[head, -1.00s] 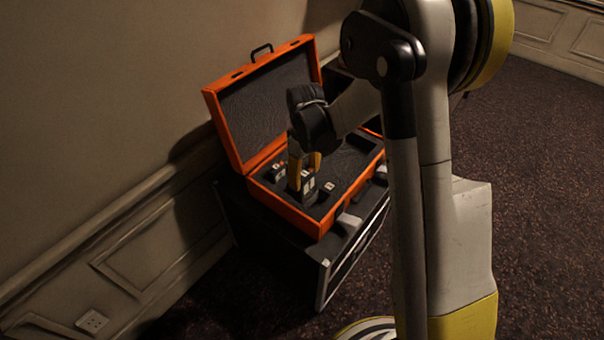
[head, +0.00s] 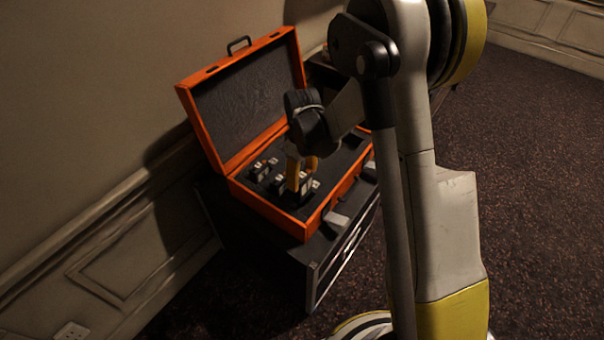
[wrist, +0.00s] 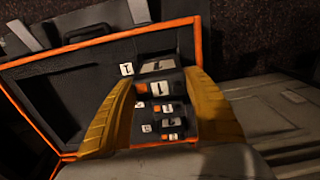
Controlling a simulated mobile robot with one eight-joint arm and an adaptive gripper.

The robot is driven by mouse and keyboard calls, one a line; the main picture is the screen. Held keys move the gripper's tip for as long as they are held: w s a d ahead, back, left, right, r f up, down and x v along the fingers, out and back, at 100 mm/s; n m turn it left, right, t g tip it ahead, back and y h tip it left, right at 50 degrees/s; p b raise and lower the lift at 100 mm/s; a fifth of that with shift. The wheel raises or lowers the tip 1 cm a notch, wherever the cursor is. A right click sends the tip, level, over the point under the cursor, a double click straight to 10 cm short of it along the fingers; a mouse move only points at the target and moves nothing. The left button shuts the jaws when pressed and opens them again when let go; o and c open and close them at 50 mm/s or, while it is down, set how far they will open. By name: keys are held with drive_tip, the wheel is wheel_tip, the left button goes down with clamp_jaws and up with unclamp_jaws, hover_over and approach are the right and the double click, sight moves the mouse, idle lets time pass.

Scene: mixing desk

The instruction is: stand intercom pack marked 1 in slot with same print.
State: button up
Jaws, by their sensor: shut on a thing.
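My gripper (wrist: 163,78) has its two yellow fingers closed around a dark intercom pack (wrist: 158,88), which shows a small orange mark and a white label. Its print is too small to read surely. In the head view my gripper (head: 301,160) points down into the open orange case (head: 268,215), with the held pack (head: 304,185) low over the dark foam. I cannot tell whether the pack touches the foam. A white print tag (wrist: 126,69) that looks like a 1 lies on the foam left of the held pack. The slot is hidden beneath the pack and fingers.
Several other small dark packs (head: 262,170) stand in the foam left of my gripper. The raised lid (head: 245,100) stands behind, near the wall. The case rests on a black flight case (head: 335,250). Dark carpet lies clear to the right.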

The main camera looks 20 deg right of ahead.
drive_tip(key=shift+f+b, duration=2)
drive_tip(key=shift+f, duration=1.6)
drive_tip(key=shift+f+b, duration=0.3)
drive_tip(key=shift+b, duration=0.25)
drive_tip(key=o, duration=1.5)
drive_tip(key=shift+c, duration=0.2)
wheel_tip(320, 180, up, 12)
drive_tip(key=shift+r, duration=0.1)
drive_tip(key=shift+s+r, duration=0.1)
drive_tip(key=shift+r, duration=0.1)
drive_tip(key=s+r+m+t, duration=0.3)
drive_tip(key=s+r, duration=0.6)
drive_tip(key=r, duration=0.1)
drive_tip(key=s+r+m+t, duration=0.2)
drive_tip(key=s+m+t, duration=0.2)
drive_tip(key=s, duration=0.6)
drive_tip(key=shift+s, duration=0.4)
